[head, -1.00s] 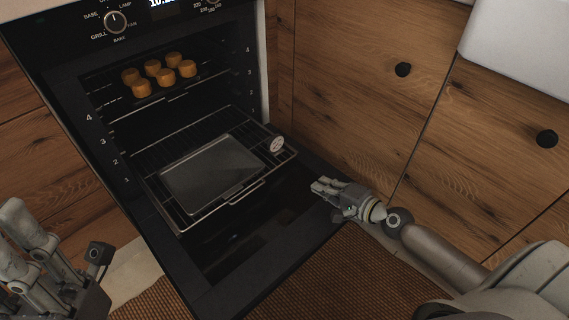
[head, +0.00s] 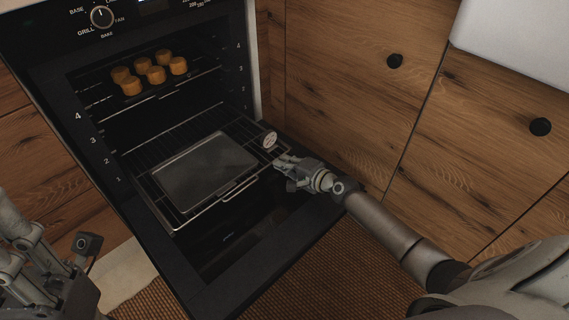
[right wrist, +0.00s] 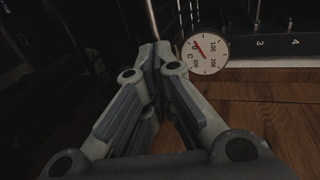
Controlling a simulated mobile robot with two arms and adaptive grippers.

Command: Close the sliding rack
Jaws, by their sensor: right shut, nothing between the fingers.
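The lower wire sliding rack (head: 234,193) sticks out of the open oven, over the lowered oven door. A grey baking tray (head: 203,170) lies on it. A round dial thermometer (head: 269,140) is at the rack's right front corner; it also shows in the right wrist view (right wrist: 206,52). My right gripper (head: 281,163) is shut and empty, close to the rack's right front corner and just below the thermometer in the head view. Whether it touches the rack I cannot tell. My left gripper (head: 40,270) is at the lower left, away from the rack, partly cut off by the frame; its fingertips are unclear.
The oven door (head: 270,245) is folded down in front. An upper rack holds several golden round pastries (head: 150,73). Wooden cabinets (head: 350,90) with black knobs stand at the right. A woven brown mat (head: 330,285) lies on the floor.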

